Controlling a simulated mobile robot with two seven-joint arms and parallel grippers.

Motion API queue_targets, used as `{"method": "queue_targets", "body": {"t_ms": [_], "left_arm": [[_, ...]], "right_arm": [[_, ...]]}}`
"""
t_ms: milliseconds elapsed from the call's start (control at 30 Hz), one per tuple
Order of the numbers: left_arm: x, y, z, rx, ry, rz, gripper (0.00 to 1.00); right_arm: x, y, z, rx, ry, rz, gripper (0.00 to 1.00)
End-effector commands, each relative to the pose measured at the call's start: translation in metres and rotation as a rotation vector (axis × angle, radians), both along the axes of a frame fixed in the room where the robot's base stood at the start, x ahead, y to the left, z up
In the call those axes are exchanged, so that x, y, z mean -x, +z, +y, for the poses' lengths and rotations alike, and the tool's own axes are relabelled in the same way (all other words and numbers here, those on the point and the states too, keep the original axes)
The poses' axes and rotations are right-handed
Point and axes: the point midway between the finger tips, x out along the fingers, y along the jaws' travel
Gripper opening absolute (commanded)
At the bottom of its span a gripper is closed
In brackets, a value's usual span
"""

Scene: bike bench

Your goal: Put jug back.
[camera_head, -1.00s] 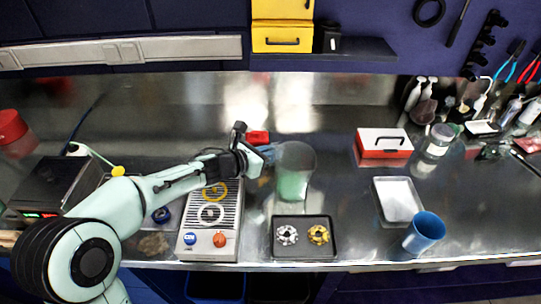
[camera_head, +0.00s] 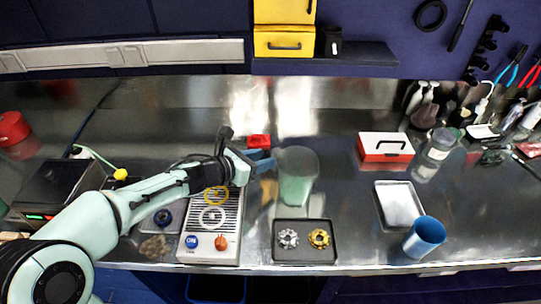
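The jug (camera_head: 297,178) is a translucent, clear-walled vessel with pale green contents. It stands upright on the steel bench, behind the small dark tray. My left gripper (camera_head: 263,160) is just left of the jug, with its blue fingertips pointing at the jug's side. The two fingers look parted, with nothing clearly held between them. Whether a fingertip touches the jug or a handle is hard to tell. My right gripper is out of view.
A dark tray (camera_head: 289,257) with a silver and a gold part lies in front of the jug. A grilled device (camera_head: 229,242) is under my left arm. A red box (camera_head: 259,141) is behind. A blue cup (camera_head: 425,237) and metal tray (camera_head: 380,205) stand right. Bench between is clear.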

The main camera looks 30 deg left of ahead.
Motion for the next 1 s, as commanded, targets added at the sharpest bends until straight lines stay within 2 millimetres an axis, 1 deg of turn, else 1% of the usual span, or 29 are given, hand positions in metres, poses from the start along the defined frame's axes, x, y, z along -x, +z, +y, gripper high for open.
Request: {"method": "queue_targets", "body": {"t_ms": [33, 200, 300, 400, 567, 1000], "left_arm": [[0.011, 0.007, 0.005, -0.001, 0.003, -0.003, 0.40], [0.041, 0.020, 0.017, 0.000, 0.003, -0.002, 0.40], [0.053, 0.025, 0.022, -0.001, 0.002, -0.001, 0.40], [0.061, 0.027, 0.025, -0.002, 0.001, -0.001, 0.40], [0.066, 0.029, 0.026, 0.000, -0.001, 0.001, 0.40], [0.065, 0.028, 0.026, 0.000, 0.000, 0.001, 0.40]], "right_arm": [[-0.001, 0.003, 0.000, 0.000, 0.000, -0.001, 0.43], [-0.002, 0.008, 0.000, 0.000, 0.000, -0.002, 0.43], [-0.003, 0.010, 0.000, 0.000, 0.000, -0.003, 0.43], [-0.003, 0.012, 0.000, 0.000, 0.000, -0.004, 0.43], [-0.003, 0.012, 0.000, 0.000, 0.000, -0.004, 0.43], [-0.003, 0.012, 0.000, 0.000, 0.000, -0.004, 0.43]]}}
